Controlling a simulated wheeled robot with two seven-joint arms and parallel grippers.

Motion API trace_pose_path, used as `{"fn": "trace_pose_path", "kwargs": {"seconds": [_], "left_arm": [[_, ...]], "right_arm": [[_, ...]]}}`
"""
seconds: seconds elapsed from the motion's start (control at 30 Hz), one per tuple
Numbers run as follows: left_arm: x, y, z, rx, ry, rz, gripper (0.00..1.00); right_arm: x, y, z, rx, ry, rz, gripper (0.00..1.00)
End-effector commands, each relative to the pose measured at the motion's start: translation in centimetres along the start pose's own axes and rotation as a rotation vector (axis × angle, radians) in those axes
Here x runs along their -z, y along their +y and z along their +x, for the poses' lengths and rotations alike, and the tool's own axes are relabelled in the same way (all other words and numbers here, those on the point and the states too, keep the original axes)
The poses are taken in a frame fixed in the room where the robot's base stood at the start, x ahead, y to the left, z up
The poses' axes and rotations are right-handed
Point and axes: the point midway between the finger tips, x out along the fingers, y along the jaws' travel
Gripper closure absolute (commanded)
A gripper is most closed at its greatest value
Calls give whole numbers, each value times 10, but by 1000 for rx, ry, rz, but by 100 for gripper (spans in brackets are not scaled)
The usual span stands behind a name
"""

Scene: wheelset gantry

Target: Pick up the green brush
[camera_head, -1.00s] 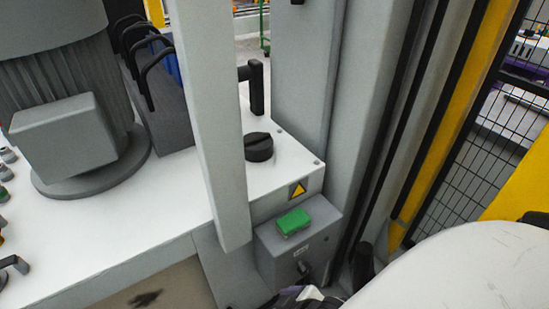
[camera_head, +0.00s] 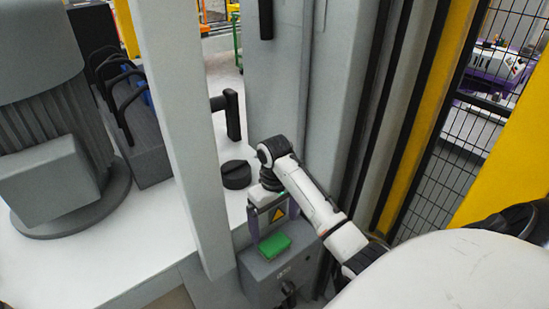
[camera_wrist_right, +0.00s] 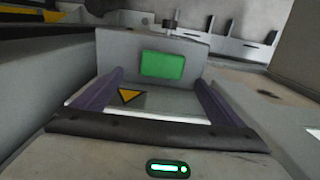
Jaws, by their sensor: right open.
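The green brush (camera_head: 274,245) shows as a green block lying on top of a grey box (camera_head: 258,268) beside the white bench. In the right wrist view the green brush (camera_wrist_right: 162,65) appears between and beyond the purple fingers. My right gripper (camera_head: 271,226) is open and points down just above and behind the brush. Its two fingers stand apart with nothing between them, and I see no contact with the brush. My left gripper is not in view.
A grey post (camera_head: 180,130) rises just left of the box. A black knob (camera_head: 236,174) and a black handle (camera_head: 232,115) stand on the white bench (camera_head: 150,235). A large grey motor (camera_head: 50,110) is at left. A mesh fence (camera_head: 455,160) is at right.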

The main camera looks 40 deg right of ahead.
Motion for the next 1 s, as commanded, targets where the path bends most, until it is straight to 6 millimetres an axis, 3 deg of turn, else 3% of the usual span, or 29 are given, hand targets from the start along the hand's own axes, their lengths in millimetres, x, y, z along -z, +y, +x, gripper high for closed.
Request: {"fn": "trace_pose_path", "kwargs": {"seconds": [0.6, 0.9, 1.0], "left_arm": [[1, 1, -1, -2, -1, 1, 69], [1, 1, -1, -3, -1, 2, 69], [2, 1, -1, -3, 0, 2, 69]], "right_arm": [[-5, -4, 73, -1, -1, -1, 8], [-5, -4, 78, -1, 1, -1, 8], [-5, -4, 78, -1, 1, -1, 25]]}}
